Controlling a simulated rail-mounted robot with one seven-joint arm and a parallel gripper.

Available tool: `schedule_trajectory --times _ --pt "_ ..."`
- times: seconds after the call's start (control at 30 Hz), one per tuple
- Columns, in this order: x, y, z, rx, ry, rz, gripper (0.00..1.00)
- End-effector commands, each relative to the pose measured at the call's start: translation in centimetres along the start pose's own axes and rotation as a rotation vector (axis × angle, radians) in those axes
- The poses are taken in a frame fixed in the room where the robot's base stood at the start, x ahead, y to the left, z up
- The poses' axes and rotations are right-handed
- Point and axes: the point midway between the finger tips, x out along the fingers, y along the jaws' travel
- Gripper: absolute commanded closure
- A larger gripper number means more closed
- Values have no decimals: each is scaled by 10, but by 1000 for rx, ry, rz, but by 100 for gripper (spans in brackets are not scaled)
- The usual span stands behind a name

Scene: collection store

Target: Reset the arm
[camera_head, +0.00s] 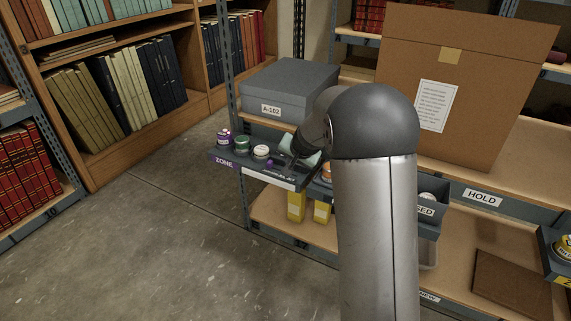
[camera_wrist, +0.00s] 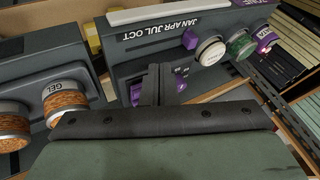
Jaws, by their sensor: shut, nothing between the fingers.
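My arm reaches up through the middle of the head view and bends over toward the shelf. My gripper (camera_head: 287,162) hangs over the right part of a grey tray (camera_head: 223,158) marked "ZONE", partly hidden by my own arm. In the wrist view my gripper (camera_wrist: 153,84) has its dark fingers together with nothing between them. The fingers overlap the tray's front in that view, close to small purple pieces (camera_wrist: 181,82). I cannot tell whether they touch the tray.
A big cardboard box (camera_head: 462,80) stands right of my arm. Yellow containers (camera_head: 297,205) are below. The floor at left is clear.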

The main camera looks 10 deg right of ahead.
Motion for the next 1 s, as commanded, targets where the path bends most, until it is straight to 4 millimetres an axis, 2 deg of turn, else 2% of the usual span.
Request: schedule_trajectory --times 0.03,0.1,0.27,0.37,0.47,0.57,0.6,0.67,0.7,0.8,0.9,1.0 --pt "-13 -1 -1 1 1 -1 100" --pt "-23 -1 -1 1 2 -1 100" --pt "-38 0 0 -1 0 0 100" --pt "-57 -6 4 -17 -18 1 100" --pt "-100 -19 18 -70 -69 5 100" --pt "-165 -33 46 -157 -155 19 100" --pt "-194 -35 61 -198 -195 30 100" --pt "-236 -36 83 -262 -255 51 100" --pt "-263 -34 98 -306 -295 68 100" --pt "-327 -25 133 -411 -387 117 100" --pt "-379 -9 162 -502 -464 172 100" --pt "-415 8 184 -569 -519 221 100"
